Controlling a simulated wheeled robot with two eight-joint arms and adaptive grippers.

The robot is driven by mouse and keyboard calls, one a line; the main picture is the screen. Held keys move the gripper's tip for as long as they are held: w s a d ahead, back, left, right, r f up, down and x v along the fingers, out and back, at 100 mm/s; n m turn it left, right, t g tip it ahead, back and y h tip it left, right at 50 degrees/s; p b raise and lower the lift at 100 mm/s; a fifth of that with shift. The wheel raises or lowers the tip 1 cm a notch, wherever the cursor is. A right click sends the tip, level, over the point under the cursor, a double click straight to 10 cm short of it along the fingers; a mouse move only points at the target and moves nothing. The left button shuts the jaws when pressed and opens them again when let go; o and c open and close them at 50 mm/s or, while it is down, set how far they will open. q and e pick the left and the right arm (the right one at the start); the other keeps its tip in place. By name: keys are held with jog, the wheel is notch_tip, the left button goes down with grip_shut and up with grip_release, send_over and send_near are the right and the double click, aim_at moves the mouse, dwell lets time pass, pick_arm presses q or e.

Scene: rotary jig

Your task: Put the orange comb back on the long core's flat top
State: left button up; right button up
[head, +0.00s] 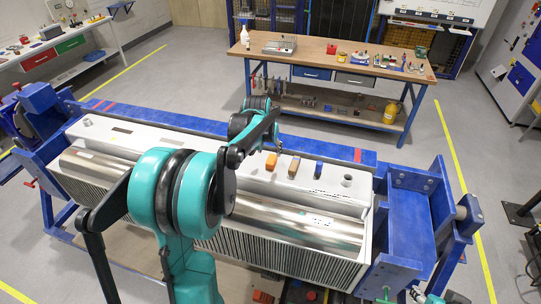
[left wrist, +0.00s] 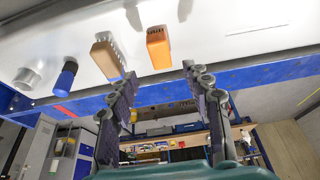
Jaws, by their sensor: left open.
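The long core's flat top (head: 215,155) is a pale, long surface behind a shiny metal cylinder. The orange comb (head: 270,161) stands on it, leftmost of a short row, close to my left gripper (head: 272,146). In the left wrist view, the comb (left wrist: 158,48) appears as an orange block with dark slots at its upper end. There my left gripper (left wrist: 158,80) has its fingers spread wide, with nothing between them. The comb lies beyond the fingertips, apart from them.
Beside the comb are a tan-orange block (head: 294,166), a dark blue piece (head: 318,169) and a round metal piece (head: 347,180). A blue rail (head: 160,120) runs behind the flat top. Blue jig ends (head: 412,230) rise at both sides. A workbench (head: 330,62) stands behind.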

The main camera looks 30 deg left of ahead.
pick_arm(q)
jog(key=s+d+r+m+t, duration=0.1)
jog(key=s+d+r, duration=0.5)
jog(key=s+d, duration=0.7)
jog(key=s+d+f+m+t, duration=0.1)
jog(key=s+d+f, duration=0.1)
jog(key=s, duration=0.4)
jog(key=s+d+f+h, duration=0.1)
jog(key=s+d+f, duration=0.1)
jog(key=s+d, duration=0.3)
jog(key=shift+s+d+f+m+t, duration=0.3)
jog(key=shift+s+m+t, duration=0.1)
jog(key=shift+s, duration=0.25)
notch_tip(320, 180, down, 22)
jog(key=b, duration=2.2)
jog(key=shift+f, duration=0.1)
